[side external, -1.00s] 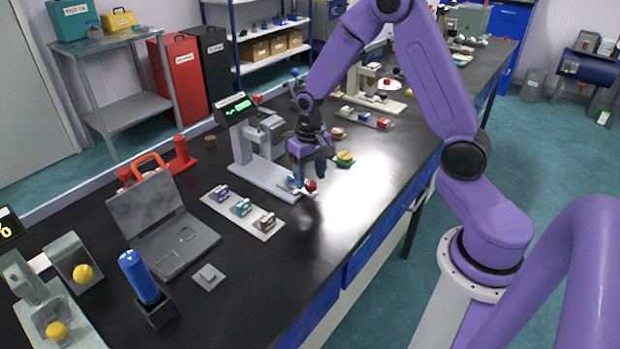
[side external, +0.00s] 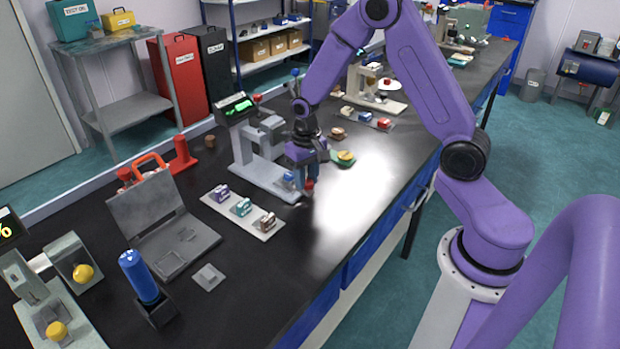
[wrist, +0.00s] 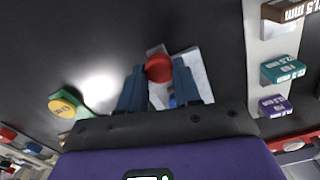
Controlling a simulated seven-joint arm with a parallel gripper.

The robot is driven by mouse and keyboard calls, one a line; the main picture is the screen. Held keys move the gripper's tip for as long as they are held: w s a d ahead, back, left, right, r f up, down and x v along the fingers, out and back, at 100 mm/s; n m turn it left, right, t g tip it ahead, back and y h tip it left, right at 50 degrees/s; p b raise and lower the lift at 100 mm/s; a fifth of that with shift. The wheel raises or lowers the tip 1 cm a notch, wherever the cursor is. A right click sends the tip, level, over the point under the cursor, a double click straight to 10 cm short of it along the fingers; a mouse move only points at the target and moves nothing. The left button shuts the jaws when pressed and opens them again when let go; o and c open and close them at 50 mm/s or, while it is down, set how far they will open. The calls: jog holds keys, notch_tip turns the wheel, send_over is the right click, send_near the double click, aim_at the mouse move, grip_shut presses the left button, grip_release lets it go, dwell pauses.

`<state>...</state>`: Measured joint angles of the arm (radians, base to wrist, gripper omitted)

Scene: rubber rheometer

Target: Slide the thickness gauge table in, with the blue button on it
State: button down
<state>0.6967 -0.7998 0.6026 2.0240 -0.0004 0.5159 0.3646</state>
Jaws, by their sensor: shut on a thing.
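The thickness gauge (side external: 262,150) is a light grey frame on a flat base on the black bench. My gripper (side external: 305,176) is low at the front end of its base. Its two blue fingers are shut on the red knob (wrist: 158,68) of the gauge table, one on each side in the wrist view. The knob also shows below the fingers in the side view (side external: 309,184). The blue button (side external: 288,177) is behind the knob, toward the gauge frame. In the wrist view the blue button (wrist: 173,100) is partly hidden by my gripper. The table itself is mostly hidden.
A pale strip (side external: 243,213) with purple, teal and brown blocks lies left of the gauge. A green piece with a yellow top (side external: 345,157) stands to the right. A grey open case (side external: 170,235) is further left. The bench in front is clear.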

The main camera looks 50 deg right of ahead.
aim_at(288, 173)
jog(key=w, duration=0.6)
jog(key=shift+w, duration=0.25)
jog(key=c, duration=0.8)
grip_release()
notch_tip(288, 173, up, 18)
jog(key=shift+f, duration=0.25)
